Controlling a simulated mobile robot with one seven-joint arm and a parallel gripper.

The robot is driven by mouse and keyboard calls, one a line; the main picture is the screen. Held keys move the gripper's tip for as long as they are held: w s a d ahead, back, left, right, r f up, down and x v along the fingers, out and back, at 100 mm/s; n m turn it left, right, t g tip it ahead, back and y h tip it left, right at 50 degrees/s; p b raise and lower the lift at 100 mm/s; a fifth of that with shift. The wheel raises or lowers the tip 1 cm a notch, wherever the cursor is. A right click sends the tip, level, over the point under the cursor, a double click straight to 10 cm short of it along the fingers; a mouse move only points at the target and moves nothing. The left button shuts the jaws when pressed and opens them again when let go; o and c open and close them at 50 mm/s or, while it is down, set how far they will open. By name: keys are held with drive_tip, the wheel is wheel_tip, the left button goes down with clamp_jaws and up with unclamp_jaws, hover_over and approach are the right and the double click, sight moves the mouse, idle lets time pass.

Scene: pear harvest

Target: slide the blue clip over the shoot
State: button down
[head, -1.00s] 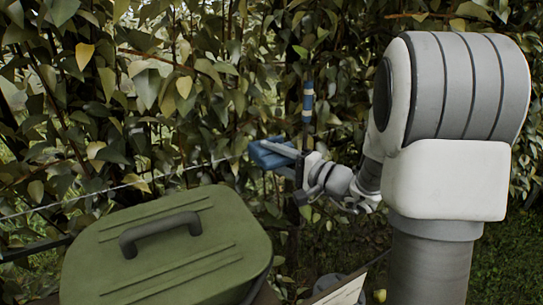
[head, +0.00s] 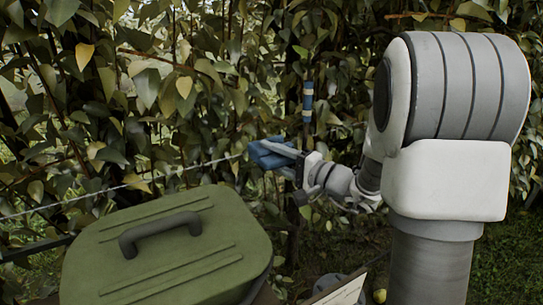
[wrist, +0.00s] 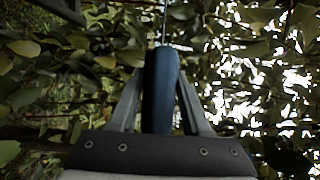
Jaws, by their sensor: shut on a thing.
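The blue clip (head: 269,155) is in front of the leafy hedge, left of my arm. My gripper (head: 282,156) is shut on it and holds it up in the air. In the wrist view the clip (wrist: 161,90) stands lengthwise between the two grey fingers of my gripper (wrist: 159,86).
A green lidded box (head: 165,255) with a dark handle stands at the lower left. A thin wire (head: 120,185) runs along the hedge to near the clip. Dense leaves fill the back.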

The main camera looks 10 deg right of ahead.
drive_tip(key=w+d+b, duration=0.2)
drive_tip(key=d+b, duration=0.1)
drive_tip(key=d, duration=0.4)
drive_tip(key=shift+w+d, duration=0.2)
drive_tip(key=shift+d, duration=0.15)
drive_tip(key=c, duration=0.7)
unclamp_jaws()
drive_tip(key=shift+d, duration=0.1)
drive_tip(key=p+v, duration=0.2)
drive_tip(key=v, duration=1.5)
drive_tip(key=shift+s+p, duration=0.25)
drive_tip(key=shift+p, duration=0.05)
